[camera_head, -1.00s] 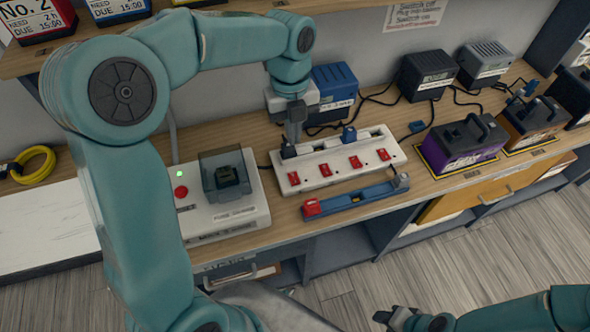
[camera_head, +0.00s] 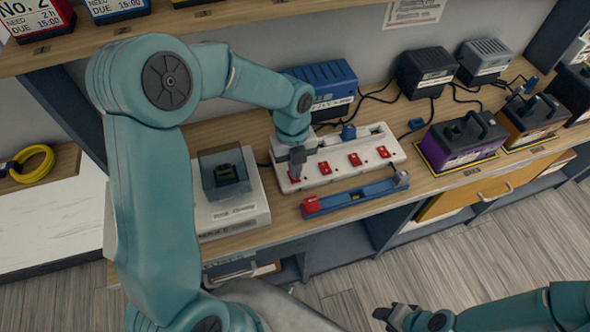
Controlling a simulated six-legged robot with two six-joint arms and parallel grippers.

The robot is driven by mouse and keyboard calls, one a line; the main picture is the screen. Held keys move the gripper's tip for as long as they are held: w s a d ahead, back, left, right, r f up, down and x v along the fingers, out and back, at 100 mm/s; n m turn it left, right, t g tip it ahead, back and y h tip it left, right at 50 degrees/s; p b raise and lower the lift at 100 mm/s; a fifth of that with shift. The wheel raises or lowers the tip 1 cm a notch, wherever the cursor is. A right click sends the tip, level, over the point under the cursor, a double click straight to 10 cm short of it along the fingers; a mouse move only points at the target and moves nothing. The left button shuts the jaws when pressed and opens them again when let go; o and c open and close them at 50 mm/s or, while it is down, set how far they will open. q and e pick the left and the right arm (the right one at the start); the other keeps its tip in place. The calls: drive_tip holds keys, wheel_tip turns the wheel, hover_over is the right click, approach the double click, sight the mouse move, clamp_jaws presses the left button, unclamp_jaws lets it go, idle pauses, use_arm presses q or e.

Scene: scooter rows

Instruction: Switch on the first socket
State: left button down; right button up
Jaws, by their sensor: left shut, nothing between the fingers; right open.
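The white power strip (camera_head: 340,170) lies on the workbench, with a row of red switches along its front and sockets behind them. My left gripper (camera_head: 297,172) is shut and empty. It points down at the left end of the strip, over the leftmost red switch, and partly hides that switch and the socket behind it. I cannot tell whether it touches the switch. The second switch (camera_head: 325,168) shows clear to its right. My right gripper (camera_head: 398,316) is open, low in the picture, away from the bench.
A blue and red bar (camera_head: 355,197) lies in front of the strip. A white box with a grey clear cover (camera_head: 222,172) stands to the left. A blue charger (camera_head: 325,85) stands behind; a purple battery (camera_head: 463,140) sits at the right.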

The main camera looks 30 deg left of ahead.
use_arm(q)
drive_tip(key=shift+s+d+f, duration=0.1)
drive_tip(key=shift+f, duration=0.7)
drive_tip(key=shift+s+d+f, duration=0.1)
drive_tip(key=shift+s+f, duration=0.05)
drive_tip(key=shift+f, duration=0.1)
